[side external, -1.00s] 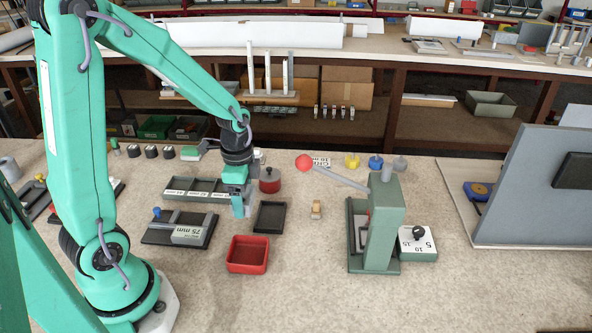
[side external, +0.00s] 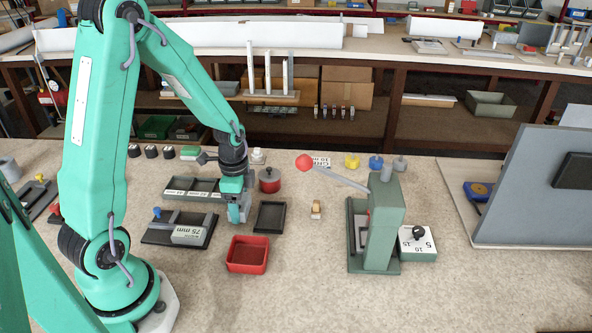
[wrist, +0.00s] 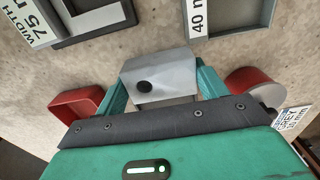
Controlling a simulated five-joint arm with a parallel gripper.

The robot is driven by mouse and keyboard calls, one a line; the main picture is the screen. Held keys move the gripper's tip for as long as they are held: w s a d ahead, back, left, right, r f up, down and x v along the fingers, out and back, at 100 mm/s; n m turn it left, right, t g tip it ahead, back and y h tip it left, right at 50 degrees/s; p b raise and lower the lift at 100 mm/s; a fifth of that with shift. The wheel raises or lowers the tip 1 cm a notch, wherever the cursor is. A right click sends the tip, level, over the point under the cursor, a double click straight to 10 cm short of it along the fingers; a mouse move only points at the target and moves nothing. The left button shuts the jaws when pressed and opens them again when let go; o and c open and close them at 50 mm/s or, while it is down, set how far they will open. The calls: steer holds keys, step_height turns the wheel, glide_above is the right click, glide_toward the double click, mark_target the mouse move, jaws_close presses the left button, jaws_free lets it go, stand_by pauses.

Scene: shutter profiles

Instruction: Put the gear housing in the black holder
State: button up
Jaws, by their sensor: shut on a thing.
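My gripper (side external: 237,212) is shut on the gear housing, a grey block with a dark round hole (wrist: 158,80), which sits between the teal fingers in the wrist view. In the side view the housing is small and partly covered by the fingers. The black holder (side external: 270,231), a shallow open rectangular tray, lies on the bench just right of my gripper and looks empty. My gripper is beside the holder, not over it. I cannot pick out the holder in the wrist view.
A red open bin (side external: 247,268) stands in front, and a round red pot (side external: 269,181) stands behind the holder. Labelled grey trays (side external: 190,187) and a 75 mm fixture (side external: 180,229) lie to the left. A green lever press (side external: 384,225) stands to the right.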

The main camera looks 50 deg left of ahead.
mark_target(239, 202)
steer(key=shift+f, duration=0.4)
steer(key=shift+f, duration=0.15)
steer(key=o, duration=1.2)
steer(key=shift+o, duration=0.2)
step_height(239, 202, up, 12)
steer(key=shift+r, duration=0.2)
